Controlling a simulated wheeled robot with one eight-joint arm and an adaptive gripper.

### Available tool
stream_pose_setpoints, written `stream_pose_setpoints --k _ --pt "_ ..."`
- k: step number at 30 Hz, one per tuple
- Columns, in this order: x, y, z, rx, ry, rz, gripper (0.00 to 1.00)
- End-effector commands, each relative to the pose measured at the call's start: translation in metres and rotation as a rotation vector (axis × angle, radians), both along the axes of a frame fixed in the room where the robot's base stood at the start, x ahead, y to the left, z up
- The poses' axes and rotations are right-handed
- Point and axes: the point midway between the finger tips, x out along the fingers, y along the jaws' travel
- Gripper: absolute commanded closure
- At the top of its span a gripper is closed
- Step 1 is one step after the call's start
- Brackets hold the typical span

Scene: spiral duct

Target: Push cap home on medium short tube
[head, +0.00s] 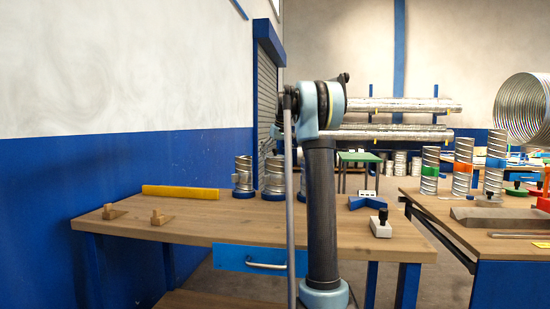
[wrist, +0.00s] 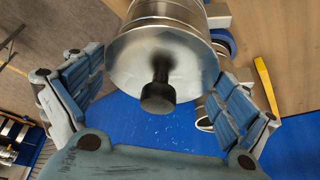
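In the wrist view a shiny metal cap (wrist: 135,70) with a black knob (wrist: 159,92) faces the camera on the end of a metal tube (wrist: 165,10). Whether the cap sits fully against the tube cannot be told. My gripper (wrist: 161,63) is open, with one finger left of the cap and the other right of it; whether either touches is unclear. In the head view short metal tubes stand on the bench, one at the left (head: 243,173) and another beside it (head: 274,177). My arm hides the gripper and part of the bench there.
Another bench at the right carries taller banded tubes (head: 463,168). The front middle of the wooden bench is mostly clear.

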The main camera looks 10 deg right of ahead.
Motion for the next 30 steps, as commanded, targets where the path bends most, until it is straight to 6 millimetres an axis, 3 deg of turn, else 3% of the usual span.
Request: stream_pose_setpoints --k 14,30 --pt "-0.002 -0.001 0.005 0.000 0.000 0.000 0.00" --pt "-0.034 -0.012 0.088 0.000 0.001 0.000 0.00"
